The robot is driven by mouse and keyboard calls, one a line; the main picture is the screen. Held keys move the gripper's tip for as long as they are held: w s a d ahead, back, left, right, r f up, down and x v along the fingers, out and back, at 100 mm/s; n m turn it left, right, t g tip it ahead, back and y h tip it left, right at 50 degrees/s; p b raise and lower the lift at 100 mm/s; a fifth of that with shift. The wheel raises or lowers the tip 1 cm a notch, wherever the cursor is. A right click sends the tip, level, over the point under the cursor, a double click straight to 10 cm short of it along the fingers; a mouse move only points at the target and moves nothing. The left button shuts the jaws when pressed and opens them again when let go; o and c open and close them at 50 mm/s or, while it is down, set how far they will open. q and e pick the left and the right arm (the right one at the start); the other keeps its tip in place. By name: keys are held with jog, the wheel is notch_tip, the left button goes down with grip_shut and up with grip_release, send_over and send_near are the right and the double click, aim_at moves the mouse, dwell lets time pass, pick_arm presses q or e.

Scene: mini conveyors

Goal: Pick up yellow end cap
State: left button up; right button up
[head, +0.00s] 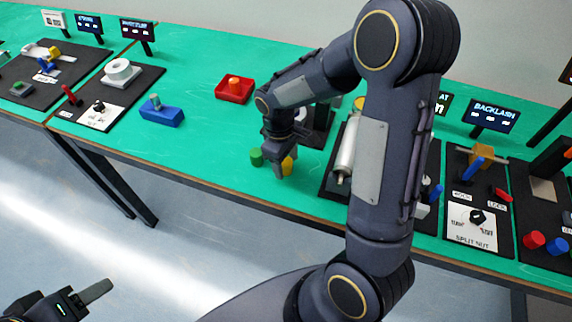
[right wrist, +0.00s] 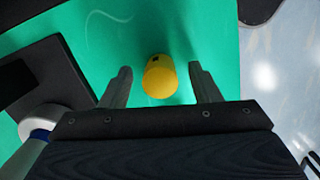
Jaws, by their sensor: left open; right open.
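The yellow end cap (head: 288,165) is a short cylinder on the green table top, close to the front edge. In the right wrist view the yellow end cap (right wrist: 160,77) lies between the two fingers, with a visible gap on each side. My right gripper (head: 280,168) is open and reaches down over the cap; in the right wrist view my right gripper (right wrist: 160,82) is empty. One finger hides part of the cap in the head view. My left gripper (head: 98,291) is at the lower left, away from the table.
A green cylinder (head: 256,157) stands just left of the cap. A red tray (head: 235,90) and a blue block (head: 162,114) lie further left on the table. Black boards with mechanisms, such as the split nut board (head: 475,238), stand on the right. Green table between is clear.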

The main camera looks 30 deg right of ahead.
jog(key=c, duration=1)
jog(key=shift+c, duration=0.2)
